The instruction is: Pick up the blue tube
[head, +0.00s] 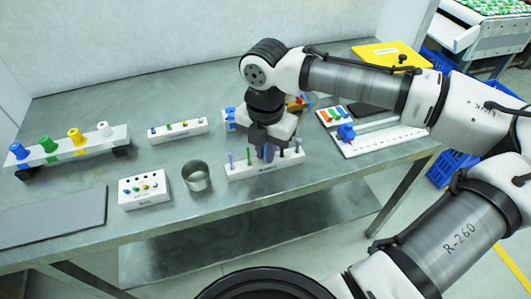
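A white rack (264,170) stands near the front middle of the bench and holds several upright tubes. A purplish tube (230,159) and a bluish-grey tube (248,156) stand at its left, and a green-topped tube (297,146) at its right end. My gripper (268,153) points down over the middle of this rack, with its dark fingers low among the tubes. A dark blue tube (268,153) seems to show between the fingers. I cannot tell whether they touch it, and the fingers hide part of the rack's middle.
Left of the rack stand a metal cup (196,177) and a white block with small coloured knobs (145,190). Behind is a long rack with small pegs (179,130). A white board with a blue piece (372,137) lies right. Bare bench shows at the back left.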

